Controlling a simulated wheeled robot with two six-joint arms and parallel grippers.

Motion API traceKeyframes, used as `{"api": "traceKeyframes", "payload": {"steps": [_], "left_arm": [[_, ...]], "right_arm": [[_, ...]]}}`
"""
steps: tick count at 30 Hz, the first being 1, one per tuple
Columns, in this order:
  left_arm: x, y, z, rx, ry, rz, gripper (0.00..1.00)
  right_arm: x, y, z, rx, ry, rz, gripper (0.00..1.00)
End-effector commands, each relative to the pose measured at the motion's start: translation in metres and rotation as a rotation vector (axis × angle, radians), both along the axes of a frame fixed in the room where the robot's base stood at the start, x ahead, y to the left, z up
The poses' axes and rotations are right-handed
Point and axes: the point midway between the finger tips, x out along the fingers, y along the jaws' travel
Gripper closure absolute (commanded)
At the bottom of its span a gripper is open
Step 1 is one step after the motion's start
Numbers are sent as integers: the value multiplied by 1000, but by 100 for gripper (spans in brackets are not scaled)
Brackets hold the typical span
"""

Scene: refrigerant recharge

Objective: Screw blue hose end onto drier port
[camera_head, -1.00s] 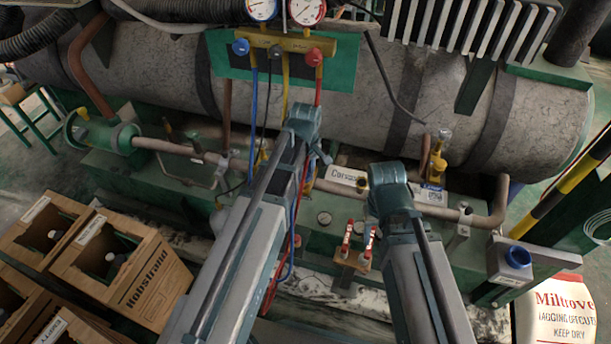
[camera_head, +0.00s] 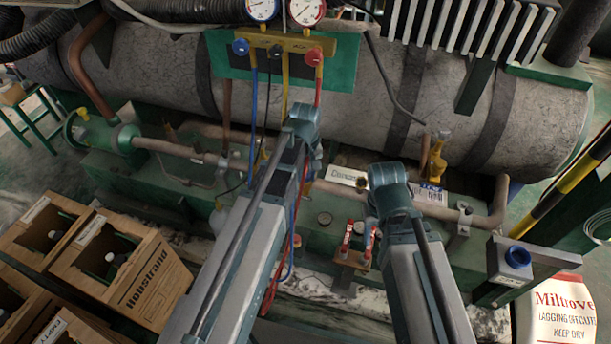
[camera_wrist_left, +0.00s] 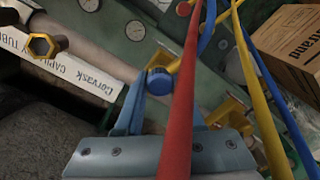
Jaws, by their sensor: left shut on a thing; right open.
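In the left wrist view my left gripper (camera_wrist_left: 162,98) is shut on the blue hose end (camera_wrist_left: 160,81), a round ribbed blue piece between its fingertips. The red hose hides part of one finger. A brass hex fitting (camera_wrist_left: 43,46) stands apart, at upper left beside the white label; I cannot tell if it is the drier port. In the head view the left arm (camera_head: 303,125) reaches in below the gauges, its fingers mostly hidden. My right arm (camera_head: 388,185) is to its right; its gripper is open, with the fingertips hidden. A brass valve (camera_head: 436,160) stands on the pipe behind it.
The gauge manifold (camera_head: 285,42) hangs above, with blue, yellow and red hoses. The red hose (camera_wrist_left: 182,90) crosses close to the wrist camera. A small stand with red-topped pieces (camera_head: 350,258) sits between the arms. Cardboard boxes (camera_head: 150,285) stand lower left.

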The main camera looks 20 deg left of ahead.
Motion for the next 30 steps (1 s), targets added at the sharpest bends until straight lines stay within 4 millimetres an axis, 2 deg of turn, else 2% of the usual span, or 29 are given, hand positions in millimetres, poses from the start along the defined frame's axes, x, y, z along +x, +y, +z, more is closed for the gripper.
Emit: {"api": "traceKeyframes", "payload": {"steps": [6,18,28,29,30], "left_arm": [[-1,-1,-1,0,2,-216,100],[-1,-1,-1,-1,3,-275,100],[-1,-1,-2,-1,3,-560,100],[-1,-1,-2,-1,3,-565,61],[-1,-1,-2,-1,3,-562,54]], "right_arm": [[0,0,-1,0,0,0,50],[0,0,-1,0,0,0,50],[0,0,-2,0,0,0,50],[0,0,-2,0,0,0,50],[0,0,-2,0,0,0,50]]}}
